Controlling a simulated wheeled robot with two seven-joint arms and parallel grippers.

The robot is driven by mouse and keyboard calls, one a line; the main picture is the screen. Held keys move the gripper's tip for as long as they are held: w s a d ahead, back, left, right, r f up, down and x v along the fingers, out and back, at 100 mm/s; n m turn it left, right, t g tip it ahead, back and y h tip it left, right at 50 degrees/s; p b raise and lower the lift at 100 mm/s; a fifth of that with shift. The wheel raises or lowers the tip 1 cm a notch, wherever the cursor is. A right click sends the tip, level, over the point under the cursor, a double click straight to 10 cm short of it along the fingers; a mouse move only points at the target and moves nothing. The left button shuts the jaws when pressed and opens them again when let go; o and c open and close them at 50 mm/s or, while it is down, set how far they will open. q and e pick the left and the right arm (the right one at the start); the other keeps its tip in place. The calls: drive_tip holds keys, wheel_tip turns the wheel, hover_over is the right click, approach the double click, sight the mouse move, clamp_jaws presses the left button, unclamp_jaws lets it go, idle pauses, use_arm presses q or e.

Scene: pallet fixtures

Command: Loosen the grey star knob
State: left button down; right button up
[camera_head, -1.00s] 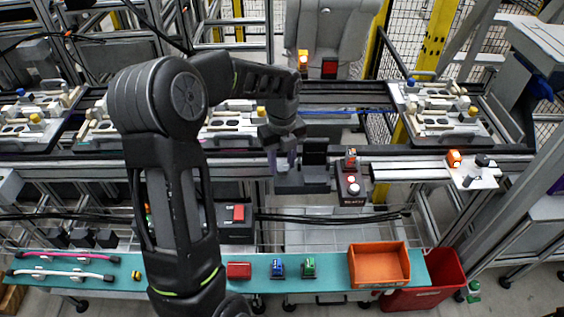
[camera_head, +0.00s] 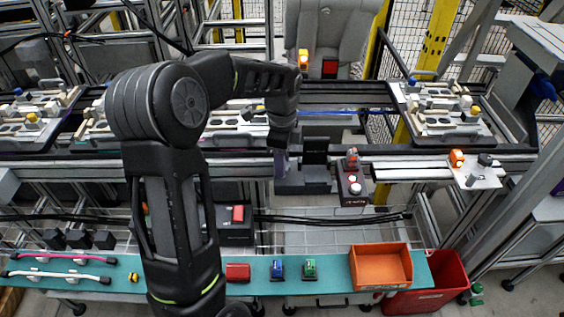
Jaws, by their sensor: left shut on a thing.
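My left gripper (camera_head: 281,162) hangs fingers down at the left end of a dark grey fixture (camera_head: 305,187) at the front of the conveyor. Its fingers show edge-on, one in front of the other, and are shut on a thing. The grey star knob itself is hidden by the fingers; its place at the fixture fits what they hold. I cannot see how far the knob is turned. My right gripper is not in view.
A dark upright block (camera_head: 315,152) stands close right of the fingers. A button box (camera_head: 352,184) is farther right. Pallets with fixtures (camera_head: 440,112) line the conveyor. Below, a teal shelf (camera_head: 335,267) holds an orange bin (camera_head: 381,266) and small parts.

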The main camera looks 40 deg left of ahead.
use_arm(q)
drive_tip(key=n, duration=0.4)
drive_tip(key=shift+n+b, duration=0.3)
drive_tip(key=shift+b, duration=0.05)
drive_tip(key=n, duration=0.4)
drive_tip(key=shift+r, duration=0.1)
drive_tip(key=c, duration=1.2)
unclamp_jaws()
wheel_tip(320, 180, up, 8)
drive_tip(key=shift+f+b, duration=0.1)
drive_tip(key=shift+b, duration=0.5)
